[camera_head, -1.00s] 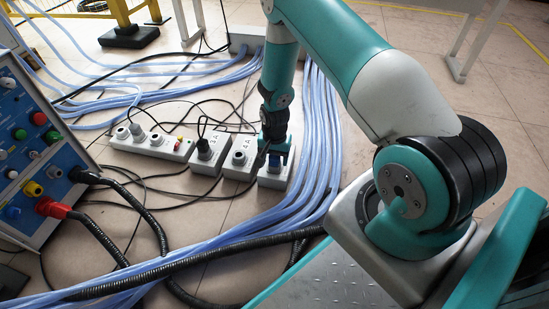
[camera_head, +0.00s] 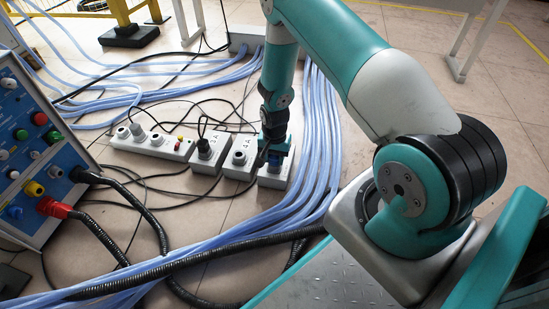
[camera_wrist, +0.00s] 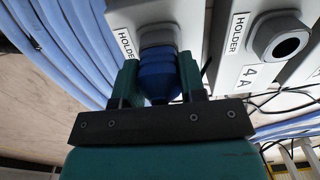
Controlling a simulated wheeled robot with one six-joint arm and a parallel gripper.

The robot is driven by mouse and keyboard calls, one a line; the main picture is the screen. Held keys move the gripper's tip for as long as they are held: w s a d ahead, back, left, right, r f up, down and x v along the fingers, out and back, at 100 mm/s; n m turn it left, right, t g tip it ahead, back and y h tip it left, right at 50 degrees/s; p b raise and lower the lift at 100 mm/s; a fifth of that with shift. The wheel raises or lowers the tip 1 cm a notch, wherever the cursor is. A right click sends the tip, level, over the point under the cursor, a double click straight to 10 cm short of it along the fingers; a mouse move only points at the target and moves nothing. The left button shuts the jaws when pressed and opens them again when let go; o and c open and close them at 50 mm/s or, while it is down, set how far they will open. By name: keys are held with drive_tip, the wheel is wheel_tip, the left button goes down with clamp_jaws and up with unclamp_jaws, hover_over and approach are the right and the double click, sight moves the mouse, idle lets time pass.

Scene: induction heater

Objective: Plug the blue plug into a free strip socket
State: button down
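The blue plug (camera_wrist: 158,76) is between the two teal fingers of my gripper (camera_wrist: 158,88) in the wrist view, which press against its sides. Its front end faces a grey round collar on a box marked HOLDER (camera_wrist: 126,15). I cannot tell whether it is still partly inside the collar. In the head view my gripper (camera_head: 275,145) points down over the rightmost holder box (camera_head: 271,180), with the blue plug (camera_head: 276,157) just under it. The white socket strip (camera_head: 151,143) lies to the left, with round sockets and a small red and green part.
A holder box marked 4 A (camera_wrist: 252,77) with an empty round socket stands beside the plug's box. Another box (camera_head: 206,155) holds a dark plug with a cable. Blue hoses (camera_head: 318,150) run close on the right. A control panel (camera_head: 35,150) stands at left.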

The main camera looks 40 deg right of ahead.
drive_tip(key=shift+r+p, duration=2.8)
drive_tip(key=shift+r, duration=0.25)
